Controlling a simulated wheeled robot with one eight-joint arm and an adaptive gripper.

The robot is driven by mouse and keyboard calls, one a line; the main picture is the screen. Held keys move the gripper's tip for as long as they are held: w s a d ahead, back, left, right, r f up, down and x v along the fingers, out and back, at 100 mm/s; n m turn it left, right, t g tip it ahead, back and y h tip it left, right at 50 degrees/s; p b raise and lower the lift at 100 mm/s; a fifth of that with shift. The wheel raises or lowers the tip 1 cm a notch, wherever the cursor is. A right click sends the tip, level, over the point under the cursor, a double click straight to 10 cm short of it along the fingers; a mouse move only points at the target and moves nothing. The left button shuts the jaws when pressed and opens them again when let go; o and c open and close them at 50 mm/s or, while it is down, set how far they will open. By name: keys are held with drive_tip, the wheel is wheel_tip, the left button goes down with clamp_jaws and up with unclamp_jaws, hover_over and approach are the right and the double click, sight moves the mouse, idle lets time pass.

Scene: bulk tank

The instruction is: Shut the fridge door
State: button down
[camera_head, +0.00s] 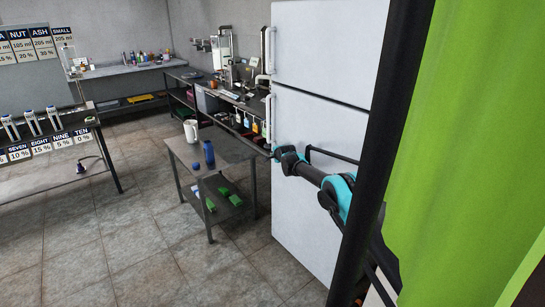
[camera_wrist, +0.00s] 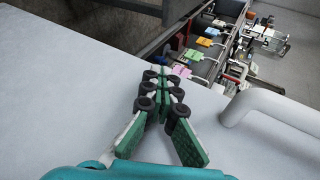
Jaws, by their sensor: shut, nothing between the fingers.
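The white fridge stands at the right in the head view, with an upper door (camera_head: 325,45) and a lower door (camera_head: 300,220). Each has a white handle along its left edge; the lower handle (camera_head: 268,120) ends just above my gripper (camera_head: 277,153). The two fronts look roughly flush there, but I cannot tell whether a small gap is open. In the wrist view, my gripper (camera_wrist: 157,75) is shut and empty, its green fingers together over the white door surface (camera_wrist: 80,90). The white handle (camera_wrist: 275,108) is to their right. Contact with the door is unclear.
A small dark table (camera_head: 225,148) with a white jug (camera_head: 191,131) and a blue bottle (camera_head: 208,154) stands left of the fridge. A cluttered bench (camera_head: 235,95) runs behind it. A green curtain (camera_head: 470,130) and dark post (camera_head: 385,140) are close at right. Floor left of the table is clear.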

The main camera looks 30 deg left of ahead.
drive_tip(key=shift+w+d, duration=0.3)
drive_tip(key=shift+w, duration=0.05)
drive_tip(key=v, duration=0.7)
drive_tip(key=shift+s+a+r, duration=0.15)
drive_tip(key=shift+s, duration=0.4)
